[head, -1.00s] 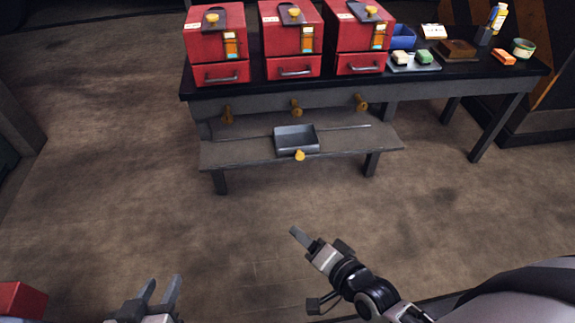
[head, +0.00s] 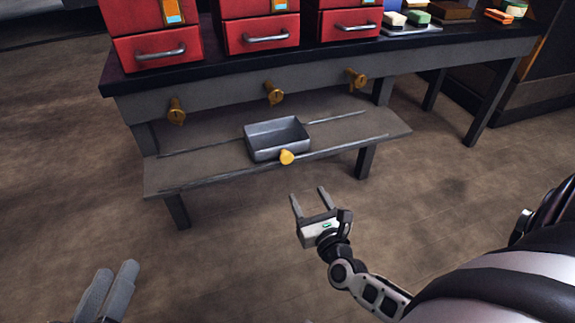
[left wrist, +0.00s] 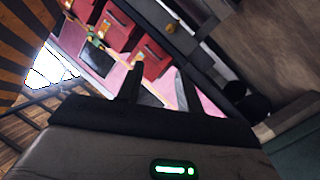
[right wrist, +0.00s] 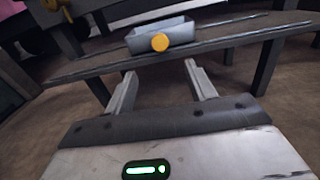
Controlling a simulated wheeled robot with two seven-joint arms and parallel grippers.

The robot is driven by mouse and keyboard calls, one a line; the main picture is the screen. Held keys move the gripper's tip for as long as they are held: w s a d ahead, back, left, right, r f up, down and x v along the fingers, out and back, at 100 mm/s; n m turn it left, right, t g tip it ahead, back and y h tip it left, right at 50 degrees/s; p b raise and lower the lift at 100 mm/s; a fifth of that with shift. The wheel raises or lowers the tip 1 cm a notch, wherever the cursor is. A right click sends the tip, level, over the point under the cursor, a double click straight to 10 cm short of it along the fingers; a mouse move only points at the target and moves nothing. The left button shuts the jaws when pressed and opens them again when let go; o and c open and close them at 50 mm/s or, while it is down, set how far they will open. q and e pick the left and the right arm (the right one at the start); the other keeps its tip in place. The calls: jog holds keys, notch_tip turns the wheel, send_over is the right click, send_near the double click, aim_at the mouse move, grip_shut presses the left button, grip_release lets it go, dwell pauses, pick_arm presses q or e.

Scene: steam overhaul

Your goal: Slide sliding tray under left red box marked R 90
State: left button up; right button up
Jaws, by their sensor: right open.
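The grey sliding tray (head: 262,148) with a yellow knob (head: 287,157) sits on the low shelf, near the middle brass valve. It also shows ahead in the right wrist view (right wrist: 182,37). The left red box (head: 150,45) stands at the left end of the bench; its top is cut off and no R 90 marking is readable. My right gripper (head: 308,193) is open and empty, in front of and below the knob, pointing toward the tray without touching it.
Brass valves hang along the bench front, including the left one (head: 176,111) above the shelf's left part. Two more red boxes stand on the bench. The low shelf (head: 190,166) has rails and is bare left of the tray. The floor in front is clear.

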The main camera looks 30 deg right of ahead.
jog(key=b, duration=0.1)
send_near(288, 159)
jog(key=b+x, duration=0.1)
jog(key=x, duration=0.6)
pick_arm(q)
jog(key=shift+w+a+r+m+t+h+b, duration=0.15)
jog(key=shift+w+r+m+t, duration=0.15)
jog(key=shift+r+t, duration=0.2)
jog(key=shift+w+r+m+t+h+b, duration=0.1)
jog(key=shift+w+r+m+t, duration=0.3)
jog(key=shift+r, duration=0.25)
jog(key=shift+w+a+r+m+t+h+b, duration=0.15)
jog(key=shift+w+r+m+t, duration=0.1)
jog(key=shift+r+t, duration=0.3)
pick_arm(e)
jog(key=shift+w+d, duration=0.15)
jog(key=shift+w, duration=0.55)
jog(key=shift+c, duration=0.3)
